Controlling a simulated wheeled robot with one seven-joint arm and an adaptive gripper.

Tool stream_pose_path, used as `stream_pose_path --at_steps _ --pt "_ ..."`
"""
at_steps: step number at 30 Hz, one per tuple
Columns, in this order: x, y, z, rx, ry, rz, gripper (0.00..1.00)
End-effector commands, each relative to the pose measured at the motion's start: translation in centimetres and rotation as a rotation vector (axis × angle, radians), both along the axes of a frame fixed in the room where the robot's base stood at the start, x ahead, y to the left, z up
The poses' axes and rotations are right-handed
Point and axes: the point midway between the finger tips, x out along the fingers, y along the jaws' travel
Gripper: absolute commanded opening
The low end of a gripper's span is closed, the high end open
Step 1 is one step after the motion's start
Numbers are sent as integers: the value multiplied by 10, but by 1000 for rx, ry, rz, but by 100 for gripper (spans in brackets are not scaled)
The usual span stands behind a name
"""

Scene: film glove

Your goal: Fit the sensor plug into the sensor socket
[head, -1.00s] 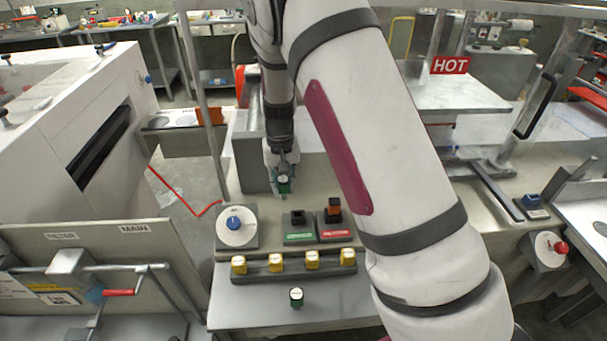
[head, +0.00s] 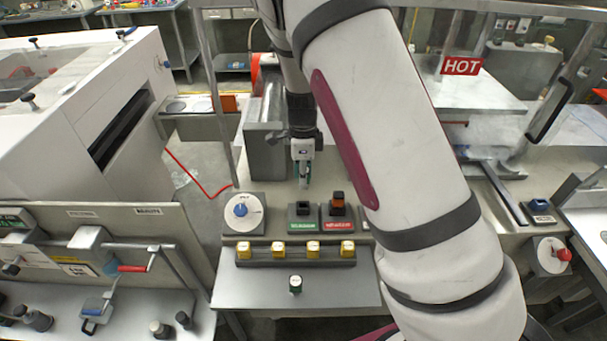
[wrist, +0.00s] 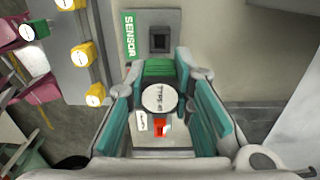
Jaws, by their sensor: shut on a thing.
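The sensor socket (head: 303,210) is a dark block with a square hole, above a green label on the bench. In the wrist view, the socket (wrist: 160,40) lies just beyond my fingers, beside a green SENSOR label (wrist: 129,48). My gripper (head: 304,180) is above and behind the socket in the head view, pointing down. It is shut on the sensor plug, green with a round white lettered top (wrist: 160,99), between the green finger pads. The plug is apart from the socket in the wrist view. Its lower end is hidden there.
A blue-knobbed dial (head: 241,211) stands left. Several yellow blocks (head: 313,248) line a rail in front. Another green piece (head: 295,284) stands on the front shelf. A grey box (head: 265,150) is behind left.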

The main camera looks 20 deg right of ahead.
Motion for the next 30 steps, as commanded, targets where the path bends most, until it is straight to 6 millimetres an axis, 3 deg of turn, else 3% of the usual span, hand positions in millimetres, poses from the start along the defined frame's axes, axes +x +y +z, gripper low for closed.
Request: stream_pose_path --at_steps 11,30 --pt "1 3 -1 -1 1 4 0" --pt "1 3 -52 0 2 5 0"
